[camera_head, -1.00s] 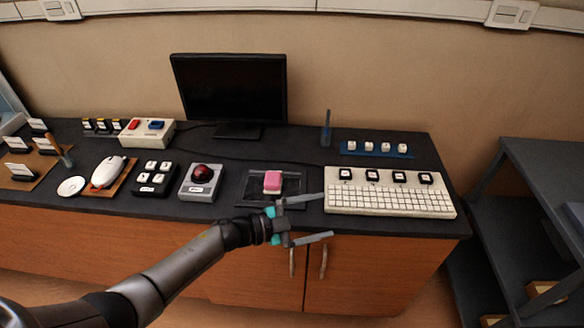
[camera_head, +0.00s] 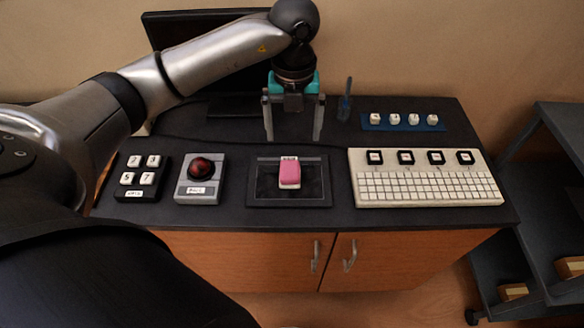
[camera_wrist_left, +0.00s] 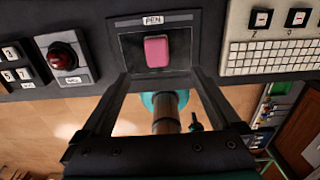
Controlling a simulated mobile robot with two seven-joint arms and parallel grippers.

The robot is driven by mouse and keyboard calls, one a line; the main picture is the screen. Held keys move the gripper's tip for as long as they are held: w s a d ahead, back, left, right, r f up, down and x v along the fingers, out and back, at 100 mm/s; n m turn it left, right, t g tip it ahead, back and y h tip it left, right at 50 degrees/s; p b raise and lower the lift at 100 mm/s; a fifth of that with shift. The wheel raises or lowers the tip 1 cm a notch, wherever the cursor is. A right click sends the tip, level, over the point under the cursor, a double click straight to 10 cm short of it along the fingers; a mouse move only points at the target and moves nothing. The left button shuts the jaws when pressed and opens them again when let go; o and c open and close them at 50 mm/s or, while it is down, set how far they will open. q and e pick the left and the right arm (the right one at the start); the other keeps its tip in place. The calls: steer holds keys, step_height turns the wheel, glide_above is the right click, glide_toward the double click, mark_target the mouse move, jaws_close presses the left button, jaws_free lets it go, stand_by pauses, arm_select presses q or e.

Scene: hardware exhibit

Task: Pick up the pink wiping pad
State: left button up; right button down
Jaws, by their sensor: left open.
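The pink wiping pad (camera_head: 289,174) lies on a dark framed tablet (camera_head: 262,199) on the desk, between the red trackball and the white keyboard. It also shows in the left wrist view (camera_wrist_left: 157,51), ahead of the fingers and near the middle. My left gripper (camera_head: 294,138) is open and empty, pointing down above the desk, a little behind the pad in the head view. Its two fingers are spread apart in the left wrist view (camera_wrist_left: 160,75), and the pad appears between and beyond them. My right gripper is not in view.
A trackball box (camera_head: 201,179) and a black key block (camera_head: 142,177) stand left of the tablet. A white keyboard (camera_head: 427,189) is on its right. Behind are a blue strip with white cubes (camera_head: 403,123), a blue upright tool (camera_head: 345,103) and a monitor (camera_head: 165,45). Grey shelving (camera_head: 560,150) stands at right.

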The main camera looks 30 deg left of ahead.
arm_select(q)
steer(key=b, duration=0.1)
glide_above(290, 169)
steer(key=f, duration=0.7)
steer(key=shift+w+d+f, duration=0.25)
steer(key=shift+f, duration=0.05)
steer(key=shift+s+a+f+b, duration=0.15)
steer(key=shift+f+b, duration=0.1)
steer(key=shift+f, duration=1.15)
steer(key=shift+s+a+f+b, duration=0.1)
steer(key=shift+f+b, duration=0.15)
steer(key=shift+f, duration=1.1)
steer(key=shift+c, duration=1.4)
jaws_close()
steer(key=shift+r, duration=0.15)
step_height(290, 169, up, 20)
steer(key=p, duration=0.3)
